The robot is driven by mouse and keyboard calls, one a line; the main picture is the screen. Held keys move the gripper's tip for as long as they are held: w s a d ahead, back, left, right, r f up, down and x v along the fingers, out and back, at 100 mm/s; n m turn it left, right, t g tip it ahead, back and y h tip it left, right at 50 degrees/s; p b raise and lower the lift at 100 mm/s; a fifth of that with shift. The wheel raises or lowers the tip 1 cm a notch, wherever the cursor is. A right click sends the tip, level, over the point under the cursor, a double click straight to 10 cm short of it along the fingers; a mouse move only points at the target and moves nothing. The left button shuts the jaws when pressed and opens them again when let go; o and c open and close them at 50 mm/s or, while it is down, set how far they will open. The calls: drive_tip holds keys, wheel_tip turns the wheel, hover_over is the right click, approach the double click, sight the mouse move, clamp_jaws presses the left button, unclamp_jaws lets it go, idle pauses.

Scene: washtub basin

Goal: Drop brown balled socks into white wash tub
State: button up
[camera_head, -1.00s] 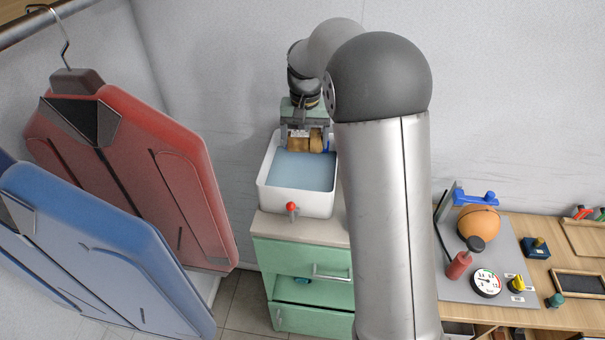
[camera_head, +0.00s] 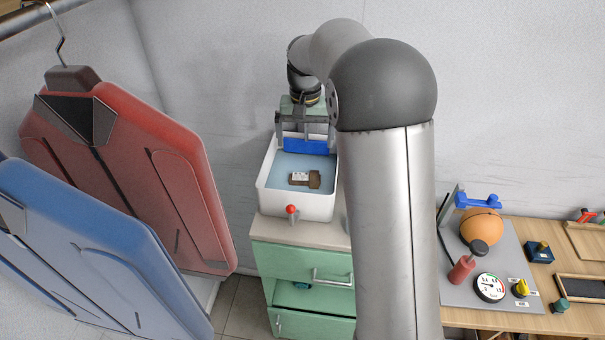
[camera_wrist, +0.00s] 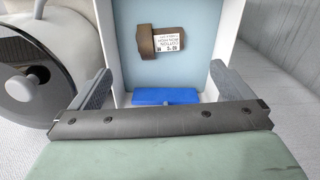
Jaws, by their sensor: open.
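The brown balled socks (camera_head: 314,180), with a white printed label, lie in the white wash tub (camera_head: 296,205), on its pale blue inside. In the wrist view the socks (camera_wrist: 162,41) show near the top, apart from both fingers. My gripper (camera_head: 306,142) is open and empty above the back part of the tub. In the wrist view its two fingers (camera_wrist: 132,92) are spread wide on either side. A blue object (camera_head: 306,146) shows between the fingers at the tub's back end; it also appears in the wrist view (camera_wrist: 165,96).
The tub stands on a green cabinet (camera_head: 283,258) with a red-knobbed tap (camera_head: 292,210) at its front. Red (camera_head: 160,190) and blue (camera_head: 90,250) hanging garments are close on the left. A wooden workbench (camera_head: 475,317) with a gauge board is on the right.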

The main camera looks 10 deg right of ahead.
wheel_tip(320, 180, up, 15)
drive_tip(key=shift+b, duration=0.4)
drive_tip(key=s+f+n, duration=0.1)
drive_tip(key=s+f, duration=0.5)
drive_tip(key=s, duration=0.4)
drive_tip(key=s+f+n, duration=0.1)
drive_tip(key=s+f, duration=0.5)
drive_tip(key=s, duration=0.5)
drive_tip(key=s+f+n+t, duration=0.1)
drive_tip(key=s+f, duration=0.5)
drive_tip(key=s, duration=0.5)
drive_tip(key=shift+s+d+f, duration=0.15)
drive_tip(key=shift+f, duration=0.05)
